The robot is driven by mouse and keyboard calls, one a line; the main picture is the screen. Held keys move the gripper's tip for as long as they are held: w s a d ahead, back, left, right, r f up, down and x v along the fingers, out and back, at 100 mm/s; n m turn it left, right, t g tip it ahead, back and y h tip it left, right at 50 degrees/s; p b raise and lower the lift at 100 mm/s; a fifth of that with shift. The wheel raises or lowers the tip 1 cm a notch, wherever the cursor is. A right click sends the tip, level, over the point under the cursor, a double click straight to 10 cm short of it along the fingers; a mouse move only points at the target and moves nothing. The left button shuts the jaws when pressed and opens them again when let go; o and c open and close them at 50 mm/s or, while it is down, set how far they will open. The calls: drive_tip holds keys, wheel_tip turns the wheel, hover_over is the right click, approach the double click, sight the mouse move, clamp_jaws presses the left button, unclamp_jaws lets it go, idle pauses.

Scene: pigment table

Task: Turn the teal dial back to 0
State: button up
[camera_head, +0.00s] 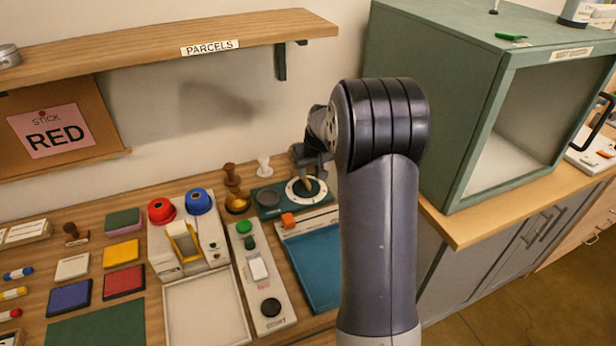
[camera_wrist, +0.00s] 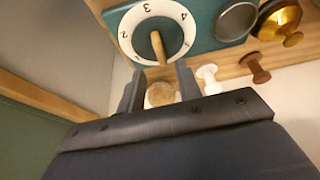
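The teal dial (camera_wrist: 136,57) shows large in the wrist view, with a white ring marked with numerals and a wooden pointer bar at its centre. Numerals 2, 3, 4 and 5 are readable. The bar (camera_wrist: 157,47) points toward the bottom of the ring, where I cannot read a numeral. In the head view the dial's white ring (camera_head: 293,196) is partly covered by my gripper (camera_head: 308,172). My gripper (camera_wrist: 159,82) is open, its two dark fingers apart at the dial's edge near the bar's end. I cannot tell whether they touch it.
A pale round wooden thing (camera_wrist: 160,94) shows between the fingers. A grey round cap (camera_wrist: 237,21), a brass bowl (camera_wrist: 279,18) and brown and white stamps (camera_wrist: 256,68) stand beside the dial. A green cabinet (camera_head: 430,60) is at right, the parcels shelf (camera_head: 130,48) above. A blue tray (camera_head: 318,262) lies in front.

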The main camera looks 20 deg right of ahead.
sight(307, 180)
drive_tip(key=shift+v, duration=2.25)
drive_tip(key=shift+f, duration=0.15)
drive_tip(key=x, duration=1)
drive_tip(key=shift+f+p, duration=0.1)
drive_tip(key=shift+p, duration=0.2)
drive_tip(key=shift+w+f, duration=0.15)
drive_tip(key=shift+w, duration=0.05)
drive_tip(key=shift+m+p, duration=0.4)
drive_tip(key=shift+f+n+b, duration=0.15)
drive_tip(key=shift+n+b, duration=0.15)
drive_tip(key=shift+b, duration=0.25)
